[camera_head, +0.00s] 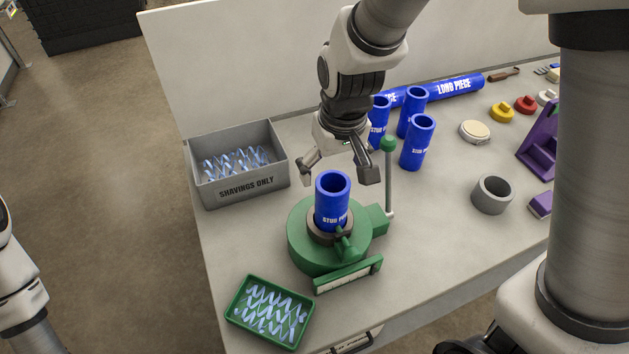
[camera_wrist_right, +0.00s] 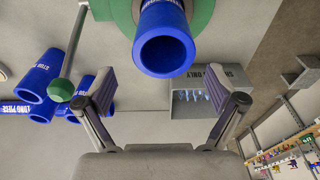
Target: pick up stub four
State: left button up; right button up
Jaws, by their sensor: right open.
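A blue stub pipe (camera_head: 332,205) stands upright in the round green fixture (camera_head: 300,245); its open top shows in the wrist view (camera_wrist_right: 166,45). Its label is only partly readable, so I cannot tell its number. My right gripper (camera_head: 340,170) is open and empty just above and behind this stub. In the wrist view the right gripper's fingers (camera_wrist_right: 162,88) are spread apart, with the stub beyond them. Three more blue stubs stand behind to the right: one (camera_head: 378,132) partly hidden by the arm, one (camera_head: 411,118) and one (camera_head: 419,148). My left gripper is out of view.
A green-knobbed lever (camera_head: 389,180) rises beside the fixture. A grey shavings box (camera_head: 240,187) stands left, a green tray (camera_head: 240,318) in front. A grey ring (camera_head: 492,195), a purple stand (camera_head: 540,150) and long blue pipes (camera_head: 455,88) lie right and behind.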

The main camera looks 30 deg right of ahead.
aim_at(339, 188)
jog(key=s+f, duration=0.2)
jog(key=shift+s+a+f+p, duration=0.1)
jog(key=shift+s+p, duration=0.2)
jog(key=shift+s, duration=0.05)
jog(key=f, duration=0.1)
jog(key=w+f, duration=0.1)
jog(key=f, duration=0.1)
jog(key=w+f, duration=0.1)
jog(key=shift+a+f, duration=0.15)
jog(key=shift+f, duration=0.1)
jog(key=shift+w+f, duration=0.15)
jog(key=shift+w, duration=0.15)
jog(key=shift+s+r, duration=0.2)
jog(key=shift+s, duration=0.15)
jog(key=shift+c, duration=1.3)
jog(key=shift+s+r, duration=0.1)
jog(key=shift+s, duration=0.1)
jog(key=c, duration=1.1)
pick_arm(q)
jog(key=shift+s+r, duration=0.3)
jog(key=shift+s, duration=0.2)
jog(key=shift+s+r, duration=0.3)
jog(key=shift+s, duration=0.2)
pick_arm(e)
jog(key=shift+c, duration=0.2)
